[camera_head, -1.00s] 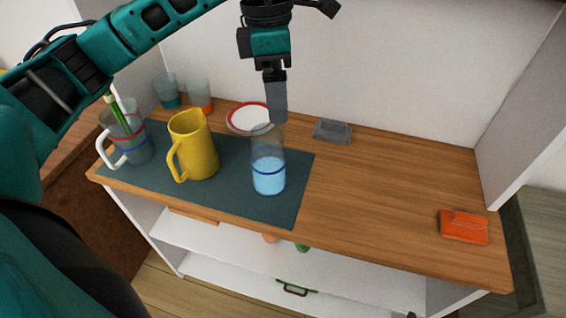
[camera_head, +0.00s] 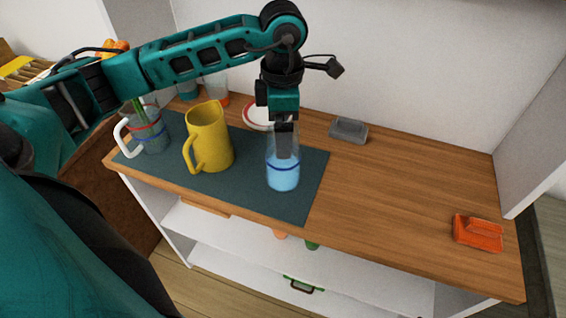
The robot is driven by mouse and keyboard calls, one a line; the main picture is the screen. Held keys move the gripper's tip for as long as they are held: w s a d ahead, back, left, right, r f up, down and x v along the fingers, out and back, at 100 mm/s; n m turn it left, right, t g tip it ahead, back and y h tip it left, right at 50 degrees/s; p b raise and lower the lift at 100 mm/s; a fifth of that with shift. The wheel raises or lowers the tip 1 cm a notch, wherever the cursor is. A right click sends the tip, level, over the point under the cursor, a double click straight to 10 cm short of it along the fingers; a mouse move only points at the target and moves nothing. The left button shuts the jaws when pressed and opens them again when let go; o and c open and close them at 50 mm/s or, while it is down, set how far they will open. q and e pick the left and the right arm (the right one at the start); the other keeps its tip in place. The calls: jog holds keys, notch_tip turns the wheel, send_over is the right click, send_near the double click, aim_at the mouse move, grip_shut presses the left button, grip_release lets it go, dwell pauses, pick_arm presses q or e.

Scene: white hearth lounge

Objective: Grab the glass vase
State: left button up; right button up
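The glass vase (camera_head: 283,181) is a clear upright cylinder with light blue liquid and a dark blue band. It stands on the dark mat (camera_head: 250,197) near its right end. My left gripper (camera_head: 286,155) points straight down at the vase, its dark finger overlapping the upper part of the glass. I see the fingers edge-on, so their opening is hidden, and I cannot tell whether they are inside, around or behind the glass. My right gripper is not in view.
A yellow pitcher (camera_head: 212,138) stands left of the vase, and a clear mug (camera_head: 150,134) with green stalks further left. A red-rimmed plate (camera_head: 257,117) lies behind. A grey dish (camera_head: 348,130) and an orange object (camera_head: 478,232) are to the right. The wooden top (camera_head: 400,195) between them is clear.

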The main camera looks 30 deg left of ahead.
pick_arm(q)
jog(key=shift+f, duration=0.65)
grip_shut()
dwell(0.4)
jog(key=shift+r, duration=0.1)
